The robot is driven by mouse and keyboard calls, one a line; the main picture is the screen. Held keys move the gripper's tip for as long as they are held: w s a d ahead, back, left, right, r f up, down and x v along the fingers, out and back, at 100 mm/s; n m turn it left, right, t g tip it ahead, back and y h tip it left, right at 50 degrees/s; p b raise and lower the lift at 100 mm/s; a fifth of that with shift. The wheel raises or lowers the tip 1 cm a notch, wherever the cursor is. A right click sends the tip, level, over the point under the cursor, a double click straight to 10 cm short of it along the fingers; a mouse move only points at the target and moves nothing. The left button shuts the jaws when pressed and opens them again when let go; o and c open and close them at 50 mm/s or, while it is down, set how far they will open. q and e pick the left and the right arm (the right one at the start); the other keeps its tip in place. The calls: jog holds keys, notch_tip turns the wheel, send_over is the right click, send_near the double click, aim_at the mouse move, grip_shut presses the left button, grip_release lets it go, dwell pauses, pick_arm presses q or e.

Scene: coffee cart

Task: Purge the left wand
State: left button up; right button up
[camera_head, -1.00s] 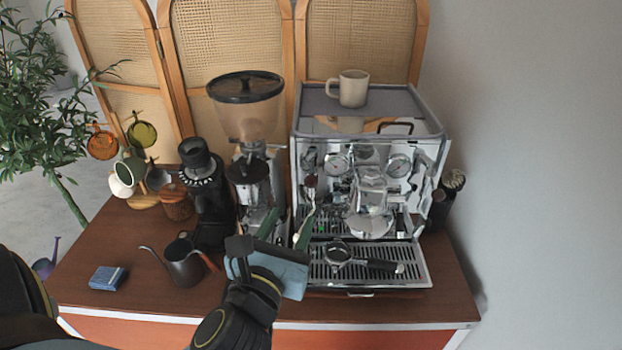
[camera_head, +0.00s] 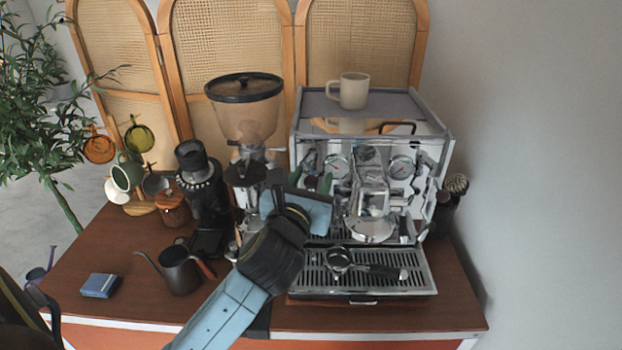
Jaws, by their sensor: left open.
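The chrome espresso machine (camera_head: 428,170) stands at the right of the wooden counter. My left gripper (camera_head: 310,181) is raised in front of the machine's left side, its two green fingertips pointing at the front panel. It is open. A small dark knob at the left wand's place (camera_head: 311,183) shows between the fingertips; I cannot tell whether they touch it. The wand's lower part is hidden behind my gripper and wrist. A portafilter (camera_head: 340,261) lies on the drip tray (camera_head: 310,285). My right gripper is not in view.
A grinder (camera_head: 245,115) stands close left of my gripper. A dark kettle (camera_head: 180,270), a blue folded cloth (camera_head: 100,285) and a mug tree (camera_head: 140,206) are further left. A beige mug (camera_head: 353,91) sits on top of the machine. The counter's front right is clear.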

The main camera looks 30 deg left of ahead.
pick_arm(q)
jog(key=shift+c, duration=0.2)
jog(key=c, duration=0.9)
jog(key=shift+f+b, duration=0.3)
jog(key=shift+b, duration=0.55)
jog(key=shift+s+d+f+m+t+b, duration=0.1)
jog(key=shift+f+m+t+b, duration=0.3)
jog(key=shift+t+b, duration=1.25)
jog(key=shift+s+d+f+m+t+b, duration=0.1)
jog(key=shift+f+m+t+b, duration=0.3)
jog(key=shift+b, duration=2.35)
jog(key=shift+s+d+f+m+t+b, duration=0.1)
jog(key=shift+f+m+t+b, duration=0.3)
jog(key=shift+t+b, duration=1.25)
jog(key=shift+r+g+b, duration=0.15)
jog(key=shift+g+b, duration=0.35)
jog(key=shift+g, duration=0.1)
jog(key=o, duration=0.9)
jog(key=shift+a, duration=0.1)
jog(key=shift+o, duration=0.2)
